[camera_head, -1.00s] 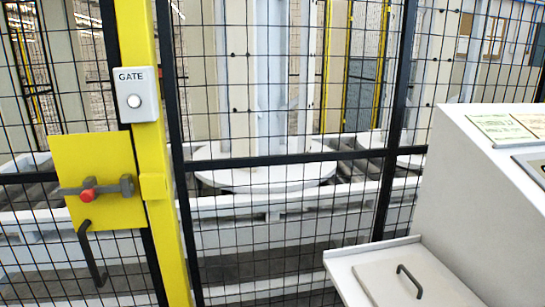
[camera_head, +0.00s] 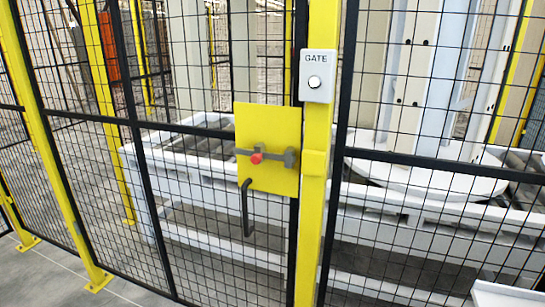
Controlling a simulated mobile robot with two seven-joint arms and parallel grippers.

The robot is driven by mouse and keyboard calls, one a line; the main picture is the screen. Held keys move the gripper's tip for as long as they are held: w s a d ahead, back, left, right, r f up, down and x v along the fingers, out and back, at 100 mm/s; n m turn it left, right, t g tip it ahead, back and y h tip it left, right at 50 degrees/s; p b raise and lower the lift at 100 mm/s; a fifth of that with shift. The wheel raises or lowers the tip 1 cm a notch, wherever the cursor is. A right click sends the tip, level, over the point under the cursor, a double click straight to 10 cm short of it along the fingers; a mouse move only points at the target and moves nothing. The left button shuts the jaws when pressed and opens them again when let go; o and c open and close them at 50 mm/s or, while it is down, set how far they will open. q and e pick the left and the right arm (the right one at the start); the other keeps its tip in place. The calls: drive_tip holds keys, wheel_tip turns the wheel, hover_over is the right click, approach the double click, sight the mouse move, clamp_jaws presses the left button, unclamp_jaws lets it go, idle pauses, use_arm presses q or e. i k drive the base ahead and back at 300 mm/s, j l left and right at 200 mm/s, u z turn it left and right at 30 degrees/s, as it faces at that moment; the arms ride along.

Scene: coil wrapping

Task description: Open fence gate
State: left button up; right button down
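The fence gate (camera_head: 205,215) is a black mesh panel left of a yellow post (camera_head: 312,200), and it looks closed against that post. A yellow latch plate (camera_head: 268,125) is on the gate's right edge. It carries a grey bolt with a red knob (camera_head: 257,158), and the bolt reaches to the right toward the post. A black pull handle (camera_head: 246,208) hangs below the bolt. A grey box marked GATE with a round white button (camera_head: 315,82) is on the post. Neither of my grippers is in view.
Mesh fence continues right of the post, with a white machine frame (camera_head: 430,215) and round turntable (camera_head: 425,180) behind it. A yellow post (camera_head: 60,150) with a floor foot stands at the left. Grey floor (camera_head: 45,275) is clear at the lower left.

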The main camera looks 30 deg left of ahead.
sight(277, 128)
drive_tip(key=k+j+u, duration=0.15)
drive_tip(key=j+u, duration=0.2)
drive_tip(key=u, duration=0.15)
drive_tip(key=j+u, duration=0.95)
drive_tip(key=k+l, duration=0.05)
drive_tip(key=l, duration=0.05)
